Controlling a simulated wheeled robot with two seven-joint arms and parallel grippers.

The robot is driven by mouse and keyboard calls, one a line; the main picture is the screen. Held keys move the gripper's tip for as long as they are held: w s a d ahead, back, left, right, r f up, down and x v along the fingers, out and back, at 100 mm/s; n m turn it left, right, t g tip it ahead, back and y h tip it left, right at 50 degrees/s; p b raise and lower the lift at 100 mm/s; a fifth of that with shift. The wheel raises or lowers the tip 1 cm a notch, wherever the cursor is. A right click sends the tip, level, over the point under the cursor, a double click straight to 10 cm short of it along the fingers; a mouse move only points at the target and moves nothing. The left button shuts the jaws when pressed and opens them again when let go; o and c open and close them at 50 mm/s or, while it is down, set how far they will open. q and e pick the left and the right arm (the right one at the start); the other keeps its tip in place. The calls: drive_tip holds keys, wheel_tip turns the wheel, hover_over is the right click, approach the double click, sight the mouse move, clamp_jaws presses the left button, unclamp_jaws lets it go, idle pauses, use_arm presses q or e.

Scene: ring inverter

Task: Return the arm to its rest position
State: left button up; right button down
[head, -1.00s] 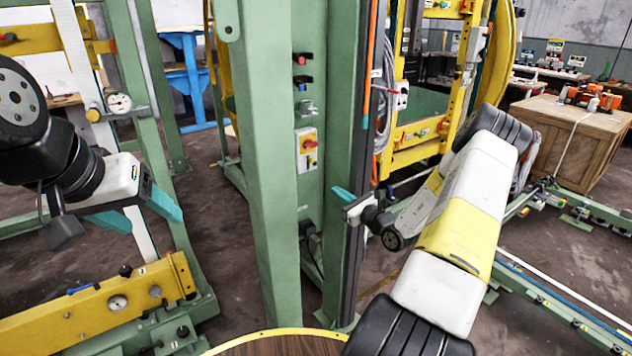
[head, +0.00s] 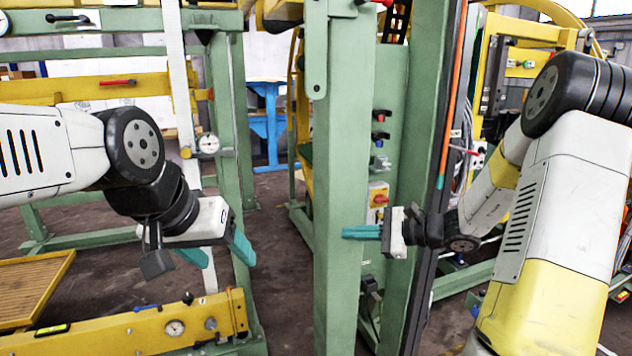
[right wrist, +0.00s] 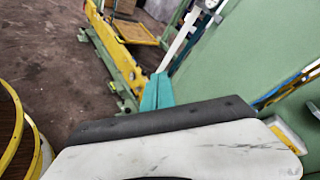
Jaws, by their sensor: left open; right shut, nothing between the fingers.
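My right arm (head: 575,190) reaches in from the right in the head view. Its gripper (head: 346,232) points left with its teal fingers together and empty, in front of the green column. The right wrist view shows the same teal fingers (right wrist: 157,92) side by side with nothing between them. A green panel lies to their right in that view. My left arm (head: 60,155) comes in from the left in the head view. Its gripper (head: 226,256) is open and empty, with teal fingers spread and pointing down to the right, above the yellow beam.
A green column (head: 338,120) with switches (head: 379,195) stands in the middle. A yellow beam (head: 150,325) with dials lies at the lower left. A blue stand (head: 266,115) is at the back. In the right wrist view, a round brown top with a yellow rim (right wrist: 22,125) is at the left.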

drive_tip(key=s+a+r+n+g+h, duration=0.25)
drive_tip(key=s+n, duration=0.25)
drive_tip(key=s, duration=0.3)
drive_tip(key=s+a+r+n+g+h, duration=0.1)
drive_tip(key=s+r+n+g+h, duration=0.2)
drive_tip(key=s, duration=0.4)
drive_tip(key=s+d+r+n+t+h, duration=0.5)
drive_tip(key=s+d+n, duration=0.2)
drive_tip(key=s, duration=0.1)
drive_tip(key=shift+s+d+n+h, duration=0.3)
drive_tip(key=shift+s+h, duration=0.05)
